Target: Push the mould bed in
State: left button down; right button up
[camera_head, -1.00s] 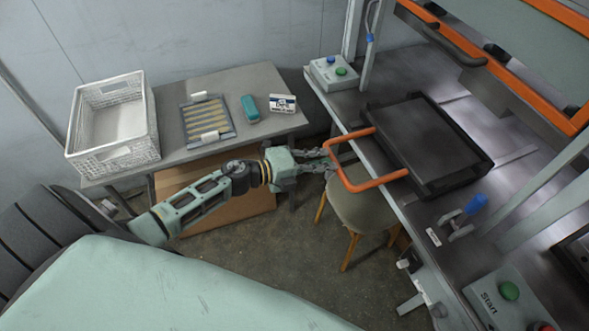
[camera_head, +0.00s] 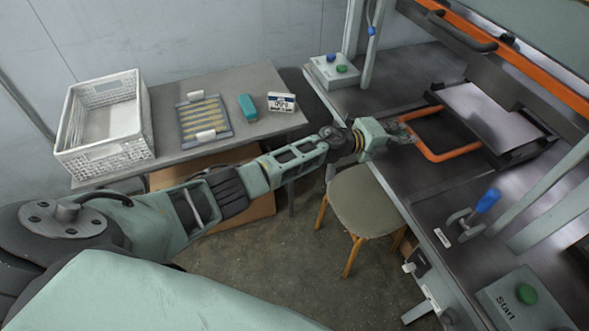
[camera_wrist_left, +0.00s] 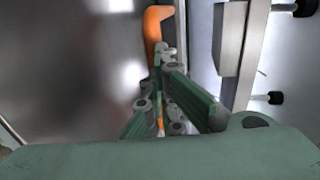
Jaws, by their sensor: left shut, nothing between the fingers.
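The mould bed (camera_head: 487,112), a dark tray with a grey metal top, lies on the press table with its far part under the orange-edged press frame (camera_head: 510,62). Its orange U-shaped handle (camera_head: 442,157) sticks out toward the left over the table. My left gripper (camera_head: 406,136) is shut and empty at the outer end of the handle; it looks in contact, but I cannot be sure. In the left wrist view the shut fingers (camera_wrist_left: 164,62) lie over the handle (camera_wrist_left: 154,25), hiding part of it. My right gripper is out of view.
A blue-handled clamp (camera_head: 482,205) stands on the press table in front of the bed. A green start button box (camera_head: 525,296) is at the near right. A stool (camera_head: 366,203) is below my arm. A side table with a white crate (camera_head: 104,125) is at left.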

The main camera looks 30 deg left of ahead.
pick_arm(q)
jog(key=shift+w+r, duration=0.1)
jog(key=shift+r, duration=0.25)
jog(key=shift+r, duration=0.15)
